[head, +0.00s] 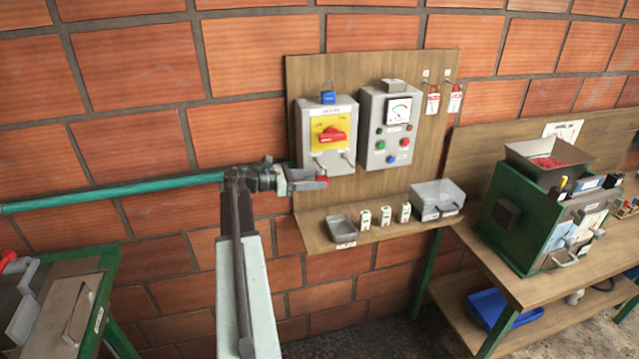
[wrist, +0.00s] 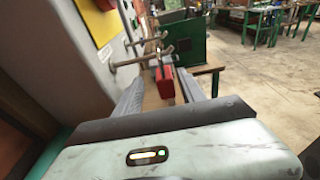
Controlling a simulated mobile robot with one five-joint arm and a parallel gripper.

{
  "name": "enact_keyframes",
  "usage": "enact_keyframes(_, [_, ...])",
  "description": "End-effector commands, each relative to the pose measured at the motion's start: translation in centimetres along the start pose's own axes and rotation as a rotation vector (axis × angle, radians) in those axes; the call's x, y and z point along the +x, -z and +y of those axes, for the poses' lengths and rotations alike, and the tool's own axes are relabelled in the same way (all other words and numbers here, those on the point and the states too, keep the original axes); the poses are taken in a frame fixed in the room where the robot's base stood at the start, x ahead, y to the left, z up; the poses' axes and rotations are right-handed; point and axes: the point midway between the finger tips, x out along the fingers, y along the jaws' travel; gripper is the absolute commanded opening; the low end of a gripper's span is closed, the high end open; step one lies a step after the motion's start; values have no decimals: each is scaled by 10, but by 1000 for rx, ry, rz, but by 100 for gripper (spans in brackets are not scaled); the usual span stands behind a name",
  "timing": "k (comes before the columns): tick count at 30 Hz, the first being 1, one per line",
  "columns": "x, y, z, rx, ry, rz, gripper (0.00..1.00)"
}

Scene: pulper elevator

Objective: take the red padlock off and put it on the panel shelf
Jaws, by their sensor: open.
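The red padlock (head: 322,181) is at the lower left of the grey switch box (head: 313,118), just below a metal hook on its front. The wrist view shows the padlock's red body (wrist: 166,86) upright, near a metal rod; whether its shackle is around the rod is unclear. My gripper (head: 308,180) is open, with one finger on each side of the padlock in the wrist view (wrist: 163,92). Contact cannot be told. The wooden panel shelf (head: 300,222) is below and to the right of my gripper.
A teal pipe (head: 110,192) runs along the wall at left.

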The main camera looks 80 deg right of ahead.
Motion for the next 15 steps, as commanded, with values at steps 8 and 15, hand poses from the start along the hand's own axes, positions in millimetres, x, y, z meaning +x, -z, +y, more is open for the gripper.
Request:
enact_keyframes(8, [43, -2, -7, 1, 1, 1, 47])
enact_keyframes(15, [48, -3, -7, 1, -1, 1, 47])
